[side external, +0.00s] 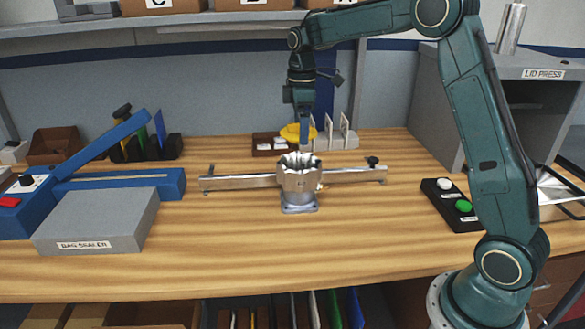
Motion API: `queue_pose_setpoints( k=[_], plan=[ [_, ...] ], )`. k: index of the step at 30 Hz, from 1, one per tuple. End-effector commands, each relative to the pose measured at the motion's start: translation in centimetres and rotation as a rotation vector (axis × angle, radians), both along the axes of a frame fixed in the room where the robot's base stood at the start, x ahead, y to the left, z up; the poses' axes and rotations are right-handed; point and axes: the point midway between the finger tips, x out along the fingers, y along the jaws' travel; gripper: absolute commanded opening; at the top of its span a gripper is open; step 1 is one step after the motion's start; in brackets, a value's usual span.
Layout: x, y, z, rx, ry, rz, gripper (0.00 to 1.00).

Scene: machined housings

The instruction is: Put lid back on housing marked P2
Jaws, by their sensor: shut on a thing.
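A grey metal housing (299,182) with a square foot stands upright on the bench in the middle. Its upper part is uneven and shiny, and no P2 mark is readable on it. My gripper (305,138) points straight down just above the housing's top. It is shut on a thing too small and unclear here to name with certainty. A yellow round piece (291,131) shows directly beside and behind the fingers. I cannot tell whether it is in the jaws or on the bench behind. No separate lid can be made out.
Metal bars (238,178) reach out left and right of the housing. A grey bag sealer (100,222) stands at the left, a button box (452,205) at the right, and the lid press (545,75) at the back right. The front bench is clear.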

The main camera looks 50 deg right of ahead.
Motion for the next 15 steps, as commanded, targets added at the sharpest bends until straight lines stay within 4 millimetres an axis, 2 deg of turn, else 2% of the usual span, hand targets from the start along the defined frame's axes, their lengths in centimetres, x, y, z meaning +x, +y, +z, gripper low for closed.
queue_pose_setpoints(
  k=[15],
  plan=[
    [-0.18, -0.13, -0.71, 0.001, 0.002, 0.000, 0.62]
  ],
)
